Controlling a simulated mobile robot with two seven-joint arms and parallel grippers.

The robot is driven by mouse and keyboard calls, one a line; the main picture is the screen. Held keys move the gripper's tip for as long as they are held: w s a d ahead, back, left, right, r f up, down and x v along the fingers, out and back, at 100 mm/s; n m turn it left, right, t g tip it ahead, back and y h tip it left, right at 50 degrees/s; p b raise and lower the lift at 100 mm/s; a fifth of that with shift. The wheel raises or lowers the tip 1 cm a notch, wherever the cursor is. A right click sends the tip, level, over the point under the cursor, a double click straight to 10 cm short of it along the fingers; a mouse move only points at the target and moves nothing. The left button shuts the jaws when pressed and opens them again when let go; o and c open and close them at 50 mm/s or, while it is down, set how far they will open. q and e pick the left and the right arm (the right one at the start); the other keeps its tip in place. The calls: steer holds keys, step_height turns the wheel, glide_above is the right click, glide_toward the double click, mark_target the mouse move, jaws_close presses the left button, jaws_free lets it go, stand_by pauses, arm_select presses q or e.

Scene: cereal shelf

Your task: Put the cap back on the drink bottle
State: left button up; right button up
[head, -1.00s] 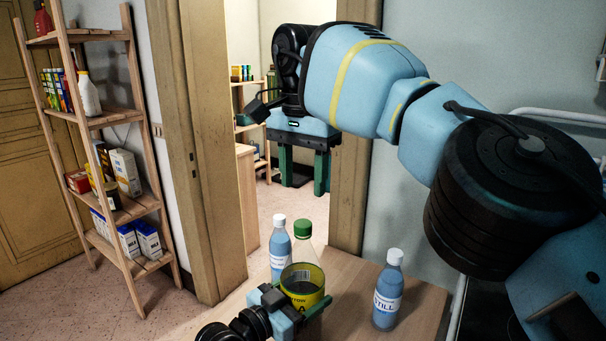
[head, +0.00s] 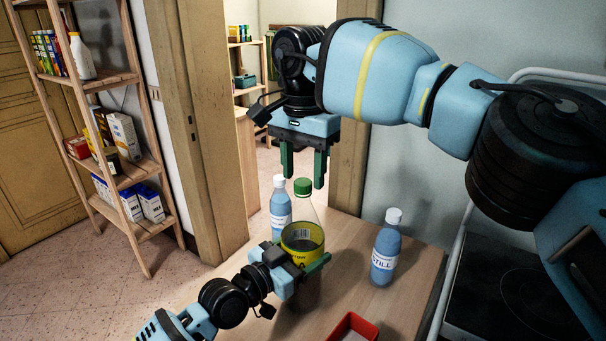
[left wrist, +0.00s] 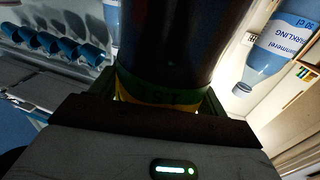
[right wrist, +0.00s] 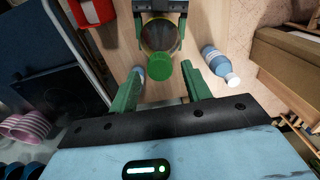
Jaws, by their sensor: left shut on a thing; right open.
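The drink bottle (head: 309,216) is clear at the top with a yellow label and stands upright over the table. A green cap (head: 303,187) sits at the top of its neck; how firmly it is seated cannot be told. My left gripper (head: 308,268) is shut around the bottle's body, whose dark side fills the left wrist view (left wrist: 180,45). My right gripper (head: 304,178) is open and points down, its fingertips near the cap's height. In the right wrist view the cap (right wrist: 161,72) lies between and beyond the fingers, with no clear contact.
Blue water bottles stand on the wooden table, one behind left (head: 280,208) and one at the right (head: 385,252). A red tray (head: 335,334) lies at the front. A dark stove (head: 500,300) is at the right, a stocked shelf (head: 130,180) at the left.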

steer(key=shift+f, duration=0.7)
